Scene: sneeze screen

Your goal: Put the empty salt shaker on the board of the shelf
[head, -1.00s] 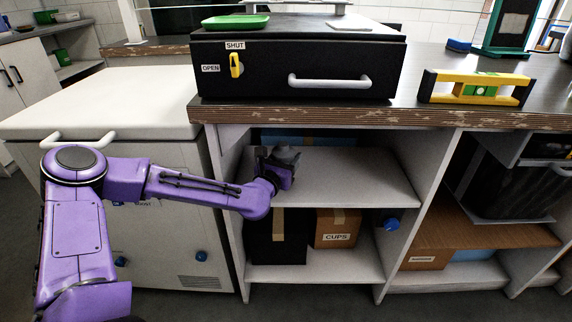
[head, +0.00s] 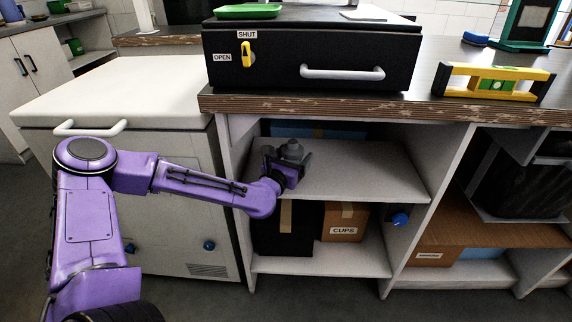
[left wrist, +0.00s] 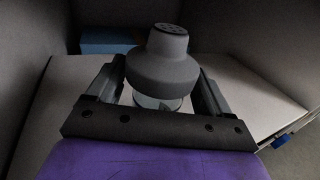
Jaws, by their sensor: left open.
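The salt shaker (left wrist: 160,62) has a dark grey domed top with holes and a clear lower part, and it looks upright in the left wrist view. In the head view the shaker (head: 292,151) shows small and dark at the left of the shelf's upper board (head: 360,176). My left gripper (head: 283,170) is inside the upper compartment, low over the board. Its jaws are open, one finger on each side of the shaker. The shaker's base is partly hidden by the gripper, so its contact with the board is hard to see. My right gripper is not in view.
A blue box (head: 290,129) lies at the back of the upper compartment. The countertop edge (head: 400,108) overhangs it, and side walls close it in. The board right of my gripper is clear. Below stand a black box (head: 272,232) and a CUPS carton (head: 343,222).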

